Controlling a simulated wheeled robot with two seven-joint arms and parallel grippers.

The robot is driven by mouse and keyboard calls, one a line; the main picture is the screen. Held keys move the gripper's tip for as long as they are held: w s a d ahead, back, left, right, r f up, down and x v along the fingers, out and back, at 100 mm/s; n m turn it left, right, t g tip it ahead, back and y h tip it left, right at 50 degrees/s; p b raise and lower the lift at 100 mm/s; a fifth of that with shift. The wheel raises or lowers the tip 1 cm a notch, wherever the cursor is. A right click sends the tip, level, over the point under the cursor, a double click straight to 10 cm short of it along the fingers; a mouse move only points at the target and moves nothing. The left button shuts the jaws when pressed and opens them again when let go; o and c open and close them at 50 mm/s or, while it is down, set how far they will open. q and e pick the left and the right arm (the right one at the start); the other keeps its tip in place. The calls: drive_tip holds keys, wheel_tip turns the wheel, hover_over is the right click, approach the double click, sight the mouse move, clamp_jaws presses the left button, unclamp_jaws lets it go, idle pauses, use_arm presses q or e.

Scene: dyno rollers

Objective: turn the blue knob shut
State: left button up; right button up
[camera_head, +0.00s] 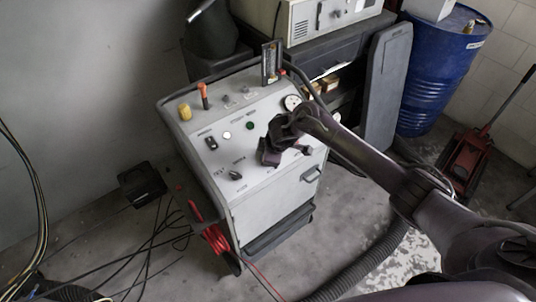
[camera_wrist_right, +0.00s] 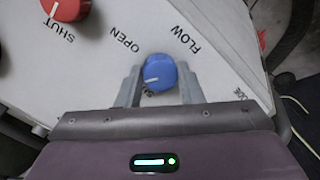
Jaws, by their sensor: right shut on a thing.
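The blue knob (camera_wrist_right: 160,71) sits on the white panel in the right wrist view, below the words "OPEN" and "FLOW". Its white mark points to the left of that picture. My right gripper (camera_wrist_right: 160,82) has one finger on each side of the knob and is shut on it. In the head view my right gripper (camera_head: 268,154) is over the front of the white cart's sloped panel (camera_head: 262,172) and hides the blue knob. My left gripper is in neither view.
A red knob (camera_wrist_right: 68,8) is on the same panel near "SHUT". The cart's panel also carries a yellow knob (camera_head: 185,112), an orange-topped lever (camera_head: 203,93) and a round gauge (camera_head: 292,102). A blue drum (camera_head: 436,75) stands behind. Cables lie on the floor at left.

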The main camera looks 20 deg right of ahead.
drive_tip(key=n+b, duration=0.1)
drive_tip(key=n, duration=0.2)
drive_tip(key=shift+f+n, duration=0.1)
drive_tip(key=shift+n, duration=0.2)
drive_tip(key=shift+n+t+b, duration=0.4)
drive_tip(key=shift+n, duration=1)
drive_tip(key=o, duration=1)
drive_tip(key=shift+c, duration=0.2)
drive_tip(key=v, duration=0.8)
drive_tip(key=shift+p, duration=0.3)
drive_tip(key=shift+a, duration=0.1)
